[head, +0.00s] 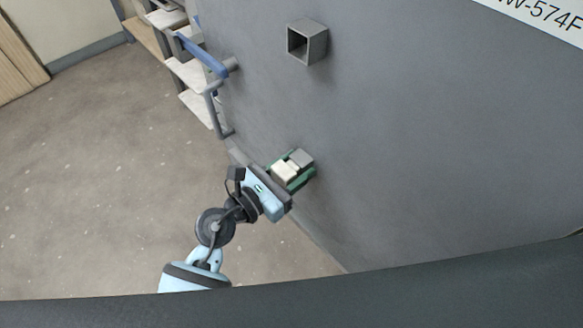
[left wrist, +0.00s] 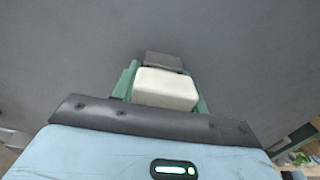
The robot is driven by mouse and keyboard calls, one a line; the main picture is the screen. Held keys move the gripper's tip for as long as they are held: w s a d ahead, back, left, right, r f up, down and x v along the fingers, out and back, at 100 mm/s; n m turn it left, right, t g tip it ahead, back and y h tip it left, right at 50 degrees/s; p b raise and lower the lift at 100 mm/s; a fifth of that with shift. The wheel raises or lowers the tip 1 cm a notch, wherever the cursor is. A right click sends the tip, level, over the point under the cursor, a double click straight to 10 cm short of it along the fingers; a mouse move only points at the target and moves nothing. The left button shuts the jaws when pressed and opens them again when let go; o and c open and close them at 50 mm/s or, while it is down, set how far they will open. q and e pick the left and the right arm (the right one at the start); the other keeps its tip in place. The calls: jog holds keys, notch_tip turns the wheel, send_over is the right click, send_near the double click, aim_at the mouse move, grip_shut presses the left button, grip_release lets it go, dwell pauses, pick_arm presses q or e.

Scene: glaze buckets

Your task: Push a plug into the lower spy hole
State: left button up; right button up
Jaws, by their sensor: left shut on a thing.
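My left gripper (head: 291,174) is shut on a cream, block-shaped plug (head: 284,172), with its green fingers on either side of it. The grey square tube of the lower spy hole (head: 303,158) stands out from the dark grey wall, just beyond the plug. In the left wrist view the plug (left wrist: 165,89) lies between the green fingers, directly in front of the tube (left wrist: 164,60). The plug hides the tube's opening; I cannot tell whether its tip is inside. My right gripper is not in view.
The upper spy hole (head: 307,42) is an open, empty square tube higher on the wall (head: 420,130). A blue-and-grey handle (head: 205,56) juts from the wall's left edge. Shelves (head: 187,72) stand behind it. The floor (head: 100,170) at left is clear.

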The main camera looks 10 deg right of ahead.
aim_at(278, 181)
pick_arm(q)
jog(key=shift+w+d, duration=0.1)
jog(key=shift+d, duration=0.05)
dwell(0.3)
jog(key=o, duration=1.3)
jog(key=shift+o, duration=0.2)
jog(key=shift+v, duration=1.2)
jog(key=shift+p+v, duration=0.35)
jog(key=shift+v, duration=3.2)
jog(key=shift+c, duration=0.4)
